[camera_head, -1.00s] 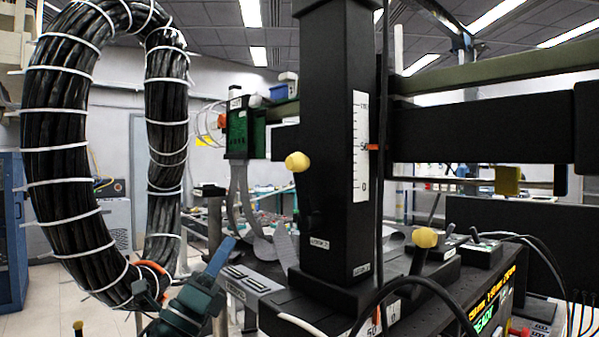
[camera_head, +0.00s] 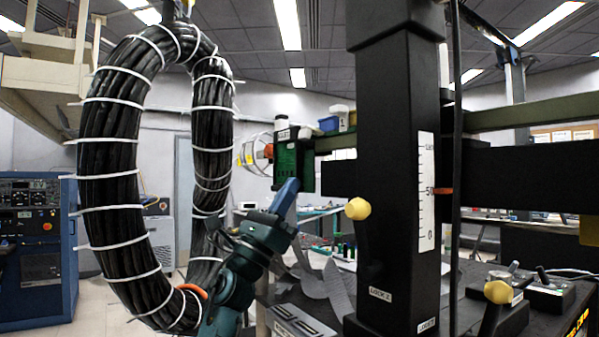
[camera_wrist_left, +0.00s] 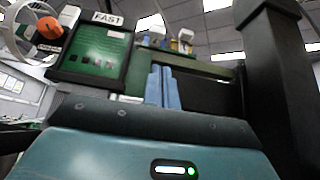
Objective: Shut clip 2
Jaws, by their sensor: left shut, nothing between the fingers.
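I cannot make out a clip marked 2 in either view. My right gripper is not in view.
A thick black cable loop (camera_head: 107,165) with white ties hangs at the left. A black column (camera_head: 398,120) with a white scale and yellow knob (camera_head: 357,208) stands right of the gripper. Grey ribbon cables (camera_head: 330,285) hang below the green box. A blue cabinet (camera_head: 40,255) stands far left.

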